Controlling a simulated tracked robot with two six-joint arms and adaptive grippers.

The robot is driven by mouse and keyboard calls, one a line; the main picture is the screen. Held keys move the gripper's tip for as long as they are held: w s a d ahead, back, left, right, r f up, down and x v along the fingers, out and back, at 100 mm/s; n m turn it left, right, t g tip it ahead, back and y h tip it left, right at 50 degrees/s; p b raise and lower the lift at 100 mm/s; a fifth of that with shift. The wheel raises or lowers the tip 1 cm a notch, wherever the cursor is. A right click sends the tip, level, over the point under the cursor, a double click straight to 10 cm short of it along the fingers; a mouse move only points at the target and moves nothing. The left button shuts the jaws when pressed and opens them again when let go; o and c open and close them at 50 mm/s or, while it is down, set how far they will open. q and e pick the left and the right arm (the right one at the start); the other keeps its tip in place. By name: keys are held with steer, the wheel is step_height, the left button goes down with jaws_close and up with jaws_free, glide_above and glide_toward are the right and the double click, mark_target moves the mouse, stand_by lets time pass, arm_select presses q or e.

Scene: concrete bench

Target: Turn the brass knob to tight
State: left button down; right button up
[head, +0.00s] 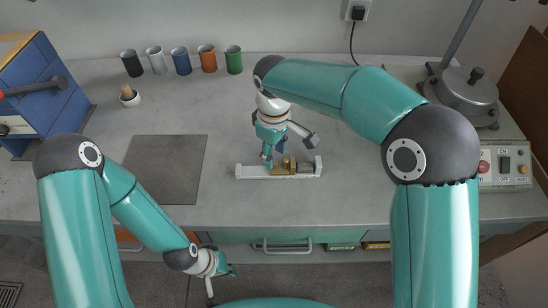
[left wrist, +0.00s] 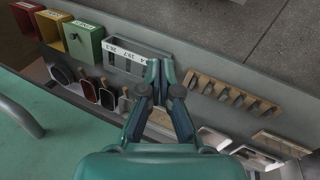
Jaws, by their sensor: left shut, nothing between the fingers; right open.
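The brass knob (head: 288,163) is small and sits on a white bar-shaped fixture (head: 248,171) with raised ends, at the middle front of the bench in the head view. My right gripper (head: 273,156) comes down over it from above, open, its fingers close around or beside the knob. I cannot tell whether they touch it, and the fingers partly hide it. Any tightness mark is too small to read. My left gripper (head: 230,271) is low in front of the bench, away from the fixture. In the left wrist view its fingers (left wrist: 160,66) are together and empty.
A grey mat (head: 165,170) lies left of the fixture. Several coloured cups (head: 181,61) stand at the back. A blue cabinet (head: 45,85) is at the left, a machine with buttons (head: 503,165) at the right. The left wrist view shows a wooden rack (left wrist: 233,94) and small bins (left wrist: 84,42).

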step_height(320, 180, up, 9)
steer(key=shift+f, duration=0.2)
stand_by(0.3)
